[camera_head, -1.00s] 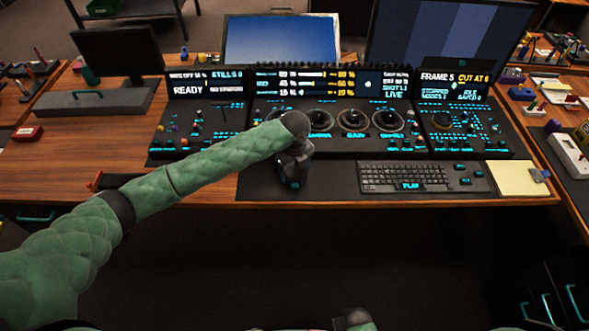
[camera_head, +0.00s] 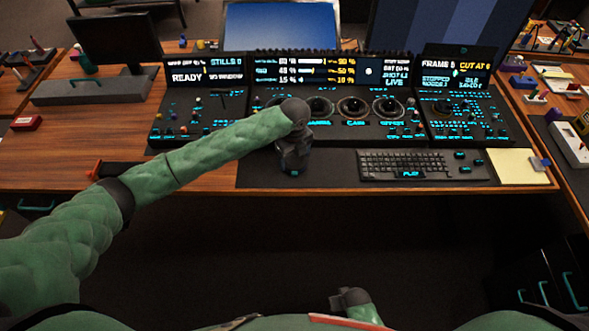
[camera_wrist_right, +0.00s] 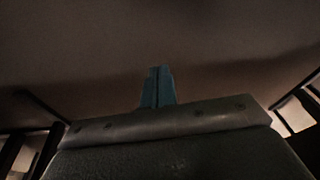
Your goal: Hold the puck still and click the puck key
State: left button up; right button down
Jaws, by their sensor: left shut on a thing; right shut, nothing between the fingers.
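My left gripper (camera_head: 293,168) is over the dark mat in front of the console, left of the keyboard, pointing down. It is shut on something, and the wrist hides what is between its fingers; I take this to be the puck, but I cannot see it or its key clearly. The trackball console (camera_head: 345,128) stands behind it, with lit displays and several round trackballs. My right gripper (camera_wrist_right: 157,87) is shut and empty in the right wrist view, with its blue fingertips together. The right arm shows low in the head view, in front of the desk.
A keyboard (camera_head: 402,163) lies right of my left gripper, with a yellow notepad (camera_head: 518,167) farther right. A red box (camera_head: 27,123) sits on the left of the desk. Monitors stand behind the console. The wooden desk left of the console is mostly clear.

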aim_at(299, 188)
jog(key=w+a+r+t+y, duration=0.25)
jog(key=w+a+r, duration=0.25)
jog(key=w+r, duration=0.3)
jog(key=w+a+r+t+y, duration=0.25)
jog(key=w+a+r, duration=0.25)
jog(key=r, duration=0.4)
jog(key=w+a+r+t+y, duration=0.2)
jog(key=r, duration=0.8)
jog(key=w+a+r+t+y, duration=0.2)
jog(key=a+r+y, duration=0.1)
jog(key=r, duration=0.7)
jog(key=shift+w+a+r, duration=0.2)
jog(key=shift+w+r, duration=0.05)
jog(key=shift+r, duration=0.15)
jog(key=shift+w, duration=4.4)
jog(key=shift+w, duration=0.15)
jog(key=shift+w, duration=0.2)
